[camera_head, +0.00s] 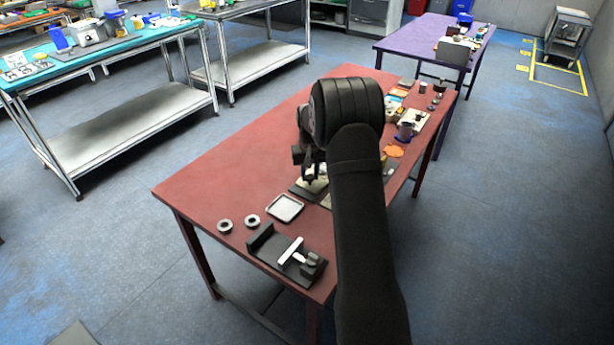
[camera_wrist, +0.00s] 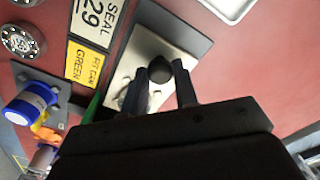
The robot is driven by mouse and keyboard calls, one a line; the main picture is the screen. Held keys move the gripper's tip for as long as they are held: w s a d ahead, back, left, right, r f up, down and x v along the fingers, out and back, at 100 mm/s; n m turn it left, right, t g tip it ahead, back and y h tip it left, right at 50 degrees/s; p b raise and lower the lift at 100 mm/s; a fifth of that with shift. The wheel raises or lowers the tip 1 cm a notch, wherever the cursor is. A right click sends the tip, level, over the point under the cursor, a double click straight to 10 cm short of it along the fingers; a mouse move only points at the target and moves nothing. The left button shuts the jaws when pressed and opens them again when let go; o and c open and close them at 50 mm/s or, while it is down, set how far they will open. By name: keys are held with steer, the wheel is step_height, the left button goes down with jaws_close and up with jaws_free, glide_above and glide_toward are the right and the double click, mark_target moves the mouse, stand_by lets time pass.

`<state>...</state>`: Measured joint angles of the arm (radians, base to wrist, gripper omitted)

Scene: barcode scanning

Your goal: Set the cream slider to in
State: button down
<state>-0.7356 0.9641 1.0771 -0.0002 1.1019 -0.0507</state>
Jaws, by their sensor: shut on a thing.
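The cream slider (camera_wrist: 178,42) is a cream plate on a dark base (camera_wrist: 150,17). A dark round knob (camera_wrist: 159,68) stands on it. My gripper (camera_wrist: 160,72) reaches over the slider with one finger on each side of the knob, shut on it. In the head view my gripper (camera_head: 312,172) is low over the cream slider (camera_head: 316,186) near the middle of the red table. My arm hides part of the slider there. I cannot read any in or out mark.
A white tray (camera_head: 285,207), two grey rings (camera_head: 225,225) and a black fixture (camera_head: 268,246) with a white T-shaped handle (camera_head: 291,250) are at the near end. Signs (camera_wrist: 95,20) and a blue cylinder (camera_wrist: 31,102) are left in the wrist view. The table's left side is clear.

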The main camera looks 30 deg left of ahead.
steer(key=w, duration=0.5)
steer(key=shift+w+r, duration=0.1)
steer(key=shift+w, duration=0.05)
steer(key=c, duration=1.1)
jaws_free()
steer(key=shift+c, duration=0.2)
step_height(320, 180, up, 17)
steer(key=shift+r, duration=0.2)
